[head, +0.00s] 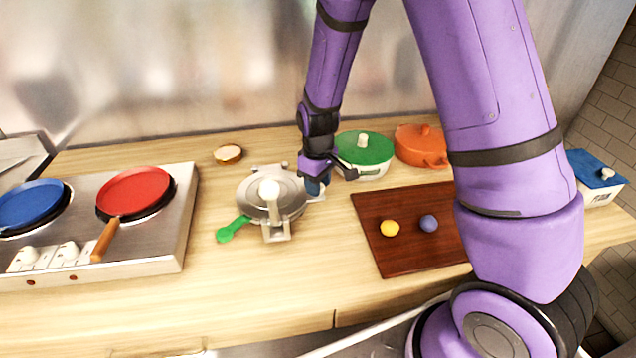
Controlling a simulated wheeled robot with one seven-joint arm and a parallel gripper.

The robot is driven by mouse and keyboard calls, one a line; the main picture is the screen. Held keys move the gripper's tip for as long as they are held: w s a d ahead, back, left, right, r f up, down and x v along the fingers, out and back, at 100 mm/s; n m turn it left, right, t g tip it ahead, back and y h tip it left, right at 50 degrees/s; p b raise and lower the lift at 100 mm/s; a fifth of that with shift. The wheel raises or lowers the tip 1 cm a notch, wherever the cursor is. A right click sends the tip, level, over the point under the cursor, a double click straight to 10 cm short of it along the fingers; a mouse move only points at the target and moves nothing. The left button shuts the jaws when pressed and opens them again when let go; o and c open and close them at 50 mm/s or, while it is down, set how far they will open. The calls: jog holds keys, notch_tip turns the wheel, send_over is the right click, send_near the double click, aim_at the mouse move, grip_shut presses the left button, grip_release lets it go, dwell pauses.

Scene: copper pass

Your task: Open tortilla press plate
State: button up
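The silver tortilla press (250,193) stands on the wooden counter at the middle of the head view. Its round upper plate looks flat, lying down. A white ball knob (269,189) shows over the plate. My gripper (327,181) is low at the right edge of the press, pointing down. A dark blue piece shows at its tip, and I cannot tell whether this is a finger or something else. A dark finger part sticks out to the right. Whether the gripper touches the press or holds anything is not clear.
A green utensil (232,229) lies at the press's front left. A stove (150,245) with blue and red pans is at left. A dark board (400,262) with yellow and purple balls is at right. Green-lidded (364,150), orange (421,146) and blue-lidded (597,170) pots stand behind and right.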

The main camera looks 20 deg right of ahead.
grip_shut()
jog(key=shift+r, duration=0.1)
